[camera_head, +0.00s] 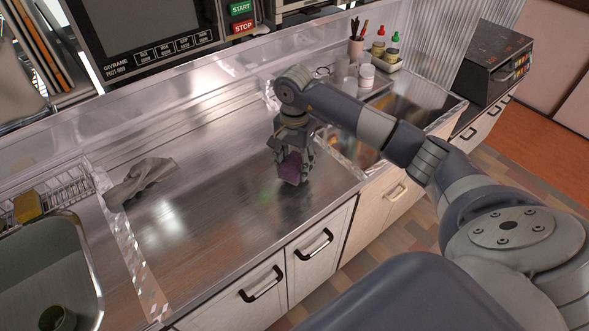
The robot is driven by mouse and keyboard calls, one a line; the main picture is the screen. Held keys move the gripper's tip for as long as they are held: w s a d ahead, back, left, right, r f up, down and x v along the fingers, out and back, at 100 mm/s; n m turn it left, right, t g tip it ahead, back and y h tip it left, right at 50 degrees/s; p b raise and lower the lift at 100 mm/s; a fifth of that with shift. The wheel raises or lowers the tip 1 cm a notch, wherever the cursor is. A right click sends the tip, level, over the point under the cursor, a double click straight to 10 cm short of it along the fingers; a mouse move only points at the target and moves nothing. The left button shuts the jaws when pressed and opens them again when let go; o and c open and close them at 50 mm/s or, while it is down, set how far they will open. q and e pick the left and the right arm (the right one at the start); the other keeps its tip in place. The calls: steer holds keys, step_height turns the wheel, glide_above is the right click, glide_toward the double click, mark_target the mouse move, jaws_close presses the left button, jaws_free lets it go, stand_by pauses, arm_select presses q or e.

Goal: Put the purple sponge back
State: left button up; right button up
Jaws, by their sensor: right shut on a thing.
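The purple sponge (290,169) is between the fingers of my right gripper (293,172), which is shut on it. The gripper points down over the steel counter (225,225), near its right end. The sponge's lower edge is close to the counter; I cannot tell whether it touches. The fingers hide part of the sponge. My left gripper is not in view.
A wire rack (60,190) with a yellow-brown sponge (28,207) stands at the left, behind a sink (45,265) holding a green cup (57,319). A grey cloth (145,178) lies on the counter's left. A second sink (395,115) is at the right. The middle counter is clear.

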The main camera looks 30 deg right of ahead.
mark_target(295, 172)
step_height(295, 172, down, 2)
steer(key=shift+s+a+f+p, duration=0.1)
steer(key=shift+s+f+p, duration=0.1)
steer(key=shift+p, duration=0.25)
steer(key=shift+w+f, duration=0.1)
steer(key=shift+f, duration=0.2)
steer(key=shift+f, duration=0.1)
steer(key=shift+f+b, duration=0.15)
steer(key=shift+b, duration=0.15)
steer(key=o, duration=1)
steer(key=shift+o, duration=0.2)
